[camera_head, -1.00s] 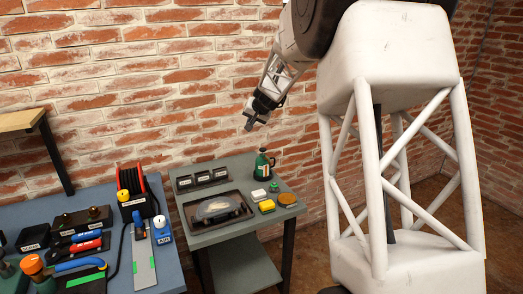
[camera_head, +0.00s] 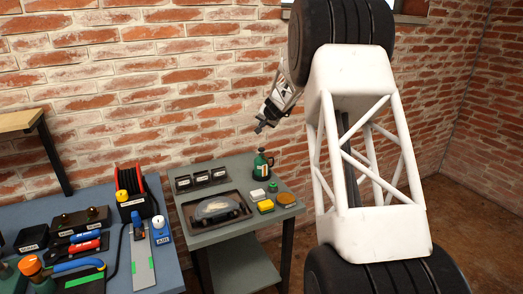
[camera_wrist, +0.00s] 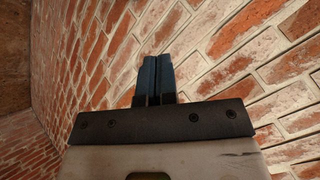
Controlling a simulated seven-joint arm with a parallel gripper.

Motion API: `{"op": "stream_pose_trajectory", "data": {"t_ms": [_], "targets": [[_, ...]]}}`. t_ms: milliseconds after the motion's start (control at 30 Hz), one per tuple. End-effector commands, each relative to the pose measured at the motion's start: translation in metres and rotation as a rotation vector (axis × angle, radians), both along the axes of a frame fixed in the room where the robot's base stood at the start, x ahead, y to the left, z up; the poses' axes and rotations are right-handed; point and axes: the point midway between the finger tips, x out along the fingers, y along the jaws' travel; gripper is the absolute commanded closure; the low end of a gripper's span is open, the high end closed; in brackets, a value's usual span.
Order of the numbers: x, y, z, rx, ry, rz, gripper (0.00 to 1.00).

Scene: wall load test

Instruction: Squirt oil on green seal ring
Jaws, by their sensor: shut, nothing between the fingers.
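A dark green bottle (camera_head: 262,165) with a black top, likely the oil can, stands upright at the back right of the small grey table. A small green piece (camera_head: 273,187) lies in front of it; it is too small to tell whether it is the green seal ring. My gripper (camera_head: 260,127) is in the air above and behind the bottle, apart from it, near the brick wall. In the wrist view my gripper's fingers (camera_wrist: 155,58) are together with nothing between them, and only brick wall and floor show past them.
The grey table (camera_head: 232,237) also holds a dark tray (camera_head: 190,222) with a domed part, a black three-part holder (camera_head: 201,179), a white block (camera_head: 258,196), a yellow block (camera_head: 265,206) and an amber disc (camera_head: 286,199). A blue bench (camera_head: 172,273) with tools stands left.

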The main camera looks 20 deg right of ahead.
Motion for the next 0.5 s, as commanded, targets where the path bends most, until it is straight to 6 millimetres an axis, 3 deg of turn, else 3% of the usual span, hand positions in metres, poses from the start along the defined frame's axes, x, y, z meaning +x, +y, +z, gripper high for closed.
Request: {"op": "stream_pose_trajectory", "data": {"t_ms": [500], "targets": [[0.000,0.000,-0.015,0.001,0.001,0.000,1.00]]}}
